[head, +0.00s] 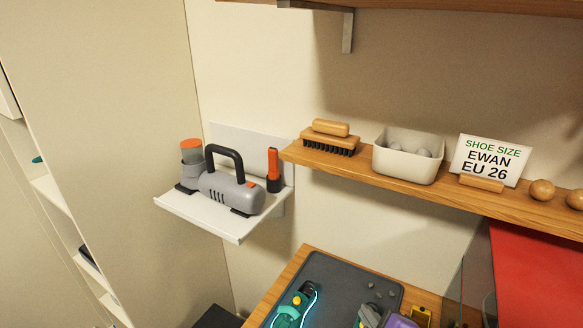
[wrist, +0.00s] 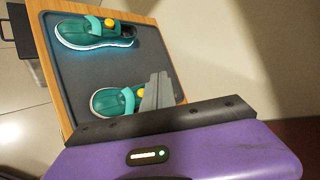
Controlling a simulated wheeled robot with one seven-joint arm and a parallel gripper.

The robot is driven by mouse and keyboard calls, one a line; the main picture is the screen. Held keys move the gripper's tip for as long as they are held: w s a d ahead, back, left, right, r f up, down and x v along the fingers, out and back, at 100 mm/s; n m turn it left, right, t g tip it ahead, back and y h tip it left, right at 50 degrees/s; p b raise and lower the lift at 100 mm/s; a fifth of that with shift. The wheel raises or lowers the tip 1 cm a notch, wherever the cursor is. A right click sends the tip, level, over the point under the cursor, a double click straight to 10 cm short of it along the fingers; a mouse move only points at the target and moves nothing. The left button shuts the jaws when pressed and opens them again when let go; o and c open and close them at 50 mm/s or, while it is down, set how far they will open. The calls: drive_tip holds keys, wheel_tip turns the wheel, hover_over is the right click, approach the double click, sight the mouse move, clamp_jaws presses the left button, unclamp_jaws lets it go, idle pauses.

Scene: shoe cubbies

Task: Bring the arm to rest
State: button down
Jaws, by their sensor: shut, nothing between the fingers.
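My gripper (wrist: 160,78) shows in the wrist view as grey fingers, shut and empty, rising from a dark bar on a purple housing. The fingers are in front of the heel side of a teal shoe (wrist: 108,102) and hide part of it; I cannot tell the gap between them. A second teal shoe (wrist: 90,32) with a yellow button lies farther up on the same dark tray (wrist: 75,75). In the head view a teal shoe (head: 294,306) shows on that tray; grey and purple parts at the bottom edge are cut off and unclear.
A wooden shelf (head: 290,153) holds a brush (head: 330,142), a white bin (head: 408,158), a size sign (head: 489,158) and wooden balls. A white wall shelf (head: 225,226) carries a grey handled device (head: 232,192) and an orange-black torch (head: 273,172). A red panel (head: 540,275) stands at right.

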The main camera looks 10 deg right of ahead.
wheel_tip(320, 180, up, 5)
drive_tip(key=w+n+t, duration=0.2)
drive_tip(key=n, duration=0.4)
drive_tip(key=s+a+n+t+y, duration=0.1)
drive_tip(key=s+n+t, duration=0.2)
drive_tip(key=s+n, duration=0.5)
drive_tip(key=s+f+n+g+b, duration=0.1)
drive_tip(key=s+n, duration=0.4)
drive_tip(key=s, duration=0.8)
drive_tip(key=s+d+f+n+g+b, duration=0.1)
drive_tip(key=s+f+n, duration=0.3)
drive_tip(key=s, duration=1)
drive_tip(key=shift+d+f+n+b, duration=0.2)
drive_tip(key=shift+n+b, duration=0.25)
drive_tip(key=shift+n, duration=0.25)
